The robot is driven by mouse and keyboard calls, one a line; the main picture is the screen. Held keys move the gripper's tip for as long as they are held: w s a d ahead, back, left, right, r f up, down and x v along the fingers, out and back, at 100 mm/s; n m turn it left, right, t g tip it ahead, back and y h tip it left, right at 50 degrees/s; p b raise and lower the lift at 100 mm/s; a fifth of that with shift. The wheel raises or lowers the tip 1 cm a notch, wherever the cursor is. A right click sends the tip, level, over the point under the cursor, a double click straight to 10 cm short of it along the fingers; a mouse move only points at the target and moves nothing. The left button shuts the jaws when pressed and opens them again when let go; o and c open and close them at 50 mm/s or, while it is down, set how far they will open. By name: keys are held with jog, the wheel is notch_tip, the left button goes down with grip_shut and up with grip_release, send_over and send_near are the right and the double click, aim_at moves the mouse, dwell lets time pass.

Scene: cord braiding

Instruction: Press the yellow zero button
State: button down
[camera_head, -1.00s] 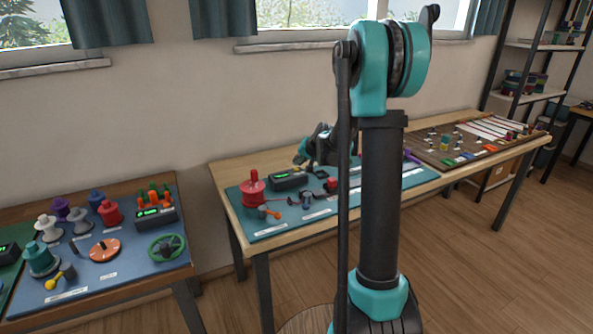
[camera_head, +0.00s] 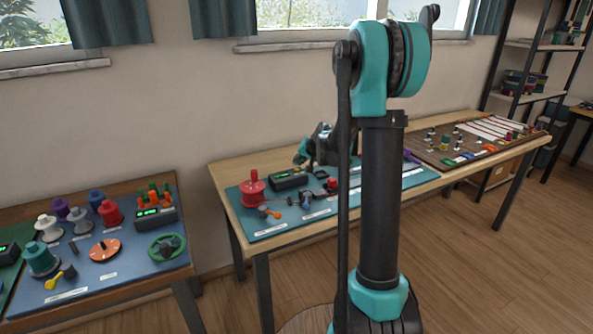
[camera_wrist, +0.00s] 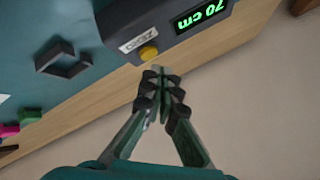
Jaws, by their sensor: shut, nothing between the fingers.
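The yellow zero button (camera_wrist: 148,53) sits on the face of a dark counter box (camera_wrist: 178,32), beside a white label reading ZERO. The box's green display (camera_wrist: 200,15) reads 70 cm. My gripper (camera_wrist: 161,72) is shut and empty. In the wrist view its fingertips appear just below and to the right of the button; I cannot tell whether they touch it. In the head view the counter box (camera_head: 288,181) stands on the blue mat of the middle table, with my gripper (camera_head: 301,162) just above its back right. The button cannot be made out there.
A red spool (camera_head: 253,190) stands left of the box on the mat. An orange-handled crank (camera_head: 268,213) and small dark parts lie in front. Another table (camera_head: 95,265) with spools stands at left.

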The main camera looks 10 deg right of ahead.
aim_at(298, 170)
jog(key=shift+f, duration=0.1)
jog(key=shift+f, duration=0.3)
jog(key=shift+f, duration=0.4)
dwell(0.8)
jog(key=shift+r, duration=0.8)
jog(key=shift+r, duration=0.1)
jog(key=shift+r, duration=2.45)
